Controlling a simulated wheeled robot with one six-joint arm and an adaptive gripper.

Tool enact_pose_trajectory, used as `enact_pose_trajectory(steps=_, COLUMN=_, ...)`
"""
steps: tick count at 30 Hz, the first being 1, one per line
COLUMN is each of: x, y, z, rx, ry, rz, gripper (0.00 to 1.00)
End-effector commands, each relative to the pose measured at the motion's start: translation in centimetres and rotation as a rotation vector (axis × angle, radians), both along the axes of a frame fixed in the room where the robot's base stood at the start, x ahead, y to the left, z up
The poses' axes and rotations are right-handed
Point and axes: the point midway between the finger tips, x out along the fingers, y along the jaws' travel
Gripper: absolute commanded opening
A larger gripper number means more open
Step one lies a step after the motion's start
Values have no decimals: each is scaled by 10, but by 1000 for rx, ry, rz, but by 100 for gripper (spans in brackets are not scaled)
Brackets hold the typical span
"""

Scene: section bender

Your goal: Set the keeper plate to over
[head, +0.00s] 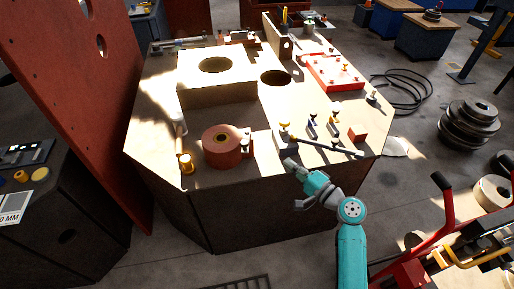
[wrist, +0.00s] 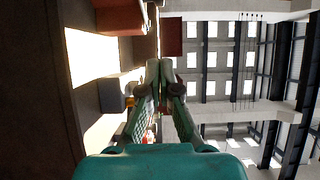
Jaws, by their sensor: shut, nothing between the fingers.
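I cannot tell for certain which part is the keeper plate. On the near right of the bench top (head: 215,110) a long dark bar (head: 328,148) lies by several small dark brackets with yellow tops (head: 312,124). My gripper (head: 290,163) is at the bench's near edge, close to the left end of this bar. I cannot tell whether they touch. In the wrist view my gripper (wrist: 160,68) has its fingers together and nothing shows between them. A dark block with a yellow part (wrist: 128,98) shows left of the fingers there.
A red-brown roller (head: 222,148) stands left of my gripper, with a brass-coloured post (head: 186,163) further left. A small orange block (head: 357,133) and a red plate (head: 334,72) lie to the right and behind. A tall red panel (head: 75,90) stands left of the bench.

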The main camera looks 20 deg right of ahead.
Motion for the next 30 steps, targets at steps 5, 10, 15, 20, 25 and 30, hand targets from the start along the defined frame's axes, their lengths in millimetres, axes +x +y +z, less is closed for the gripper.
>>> enact_pose_trajectory(steps=5, x=6, y=3, z=0, rx=-1, ry=0, rz=2, gripper=0)
enact_pose_trajectory(steps=10, x=27, y=13, z=1, rx=0, ry=0, rz=4, gripper=0)
enact_pose_trajectory(steps=15, x=57, y=24, z=1, rx=-2, ry=-1, rz=3, gripper=0)
enact_pose_trajectory(steps=20, x=84, y=36, z=0, rx=-1, ry=0, rz=4, gripper=0)
enact_pose_trajectory(steps=25, x=99, y=56, z=0, rx=0, ry=1, rz=3, gripper=0)
enact_pose_trajectory(steps=30, x=105, y=71, z=-1, rx=-1, ry=1, rz=1, gripper=0)
